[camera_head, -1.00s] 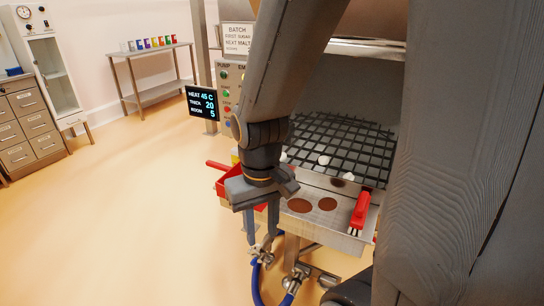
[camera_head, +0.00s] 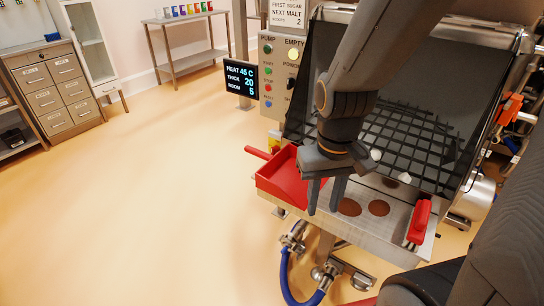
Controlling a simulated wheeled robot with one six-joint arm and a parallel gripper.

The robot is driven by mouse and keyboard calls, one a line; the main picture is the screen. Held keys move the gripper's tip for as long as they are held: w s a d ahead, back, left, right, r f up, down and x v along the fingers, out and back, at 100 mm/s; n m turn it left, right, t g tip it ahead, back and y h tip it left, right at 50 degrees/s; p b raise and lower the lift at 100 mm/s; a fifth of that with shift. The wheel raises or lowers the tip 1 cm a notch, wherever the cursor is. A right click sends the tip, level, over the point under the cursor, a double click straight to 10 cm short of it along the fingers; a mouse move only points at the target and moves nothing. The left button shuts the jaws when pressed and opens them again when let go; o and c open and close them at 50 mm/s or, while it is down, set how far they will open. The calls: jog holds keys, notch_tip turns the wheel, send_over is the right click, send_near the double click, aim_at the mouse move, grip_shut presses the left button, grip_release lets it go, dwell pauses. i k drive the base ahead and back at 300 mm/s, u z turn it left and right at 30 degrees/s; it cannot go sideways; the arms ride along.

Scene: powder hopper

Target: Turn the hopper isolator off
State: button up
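A grey control panel (camera_head: 278,85) stands on the hopper's left side. It carries green, red and blue buttons, a lit lamp marked EMPTY (camera_head: 293,54) and a dark knob (camera_head: 291,83) near a partly hidden label. A small yellow and red fitting (camera_head: 275,145), possibly the isolator, shows low on the panel behind the red scoop; its handle position is unclear. My gripper (camera_head: 325,211) points down in front of the hopper, right of the scoop and below the panel. Its two fingers are apart with nothing visible between them.
A red scoop (camera_head: 285,179) and a red-handled tool (camera_head: 419,221) sit on the steel front shelf (camera_head: 385,239). Behind it is the hopper's black grid (camera_head: 400,135). A display (camera_head: 241,80) stands left of the panel. Blue hoses (camera_head: 286,272) hang below. Floor at left is clear.

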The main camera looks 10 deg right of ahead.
aim_at(274, 150)
jog(key=z, duration=0.55)
jog(key=k, duration=1.3)
jog(key=u, duration=0.05)
jog(key=i, duration=0.55)
jog(key=u, duration=1.15)
jog(key=i, duration=0.8)
jog(key=u, duration=0.15)
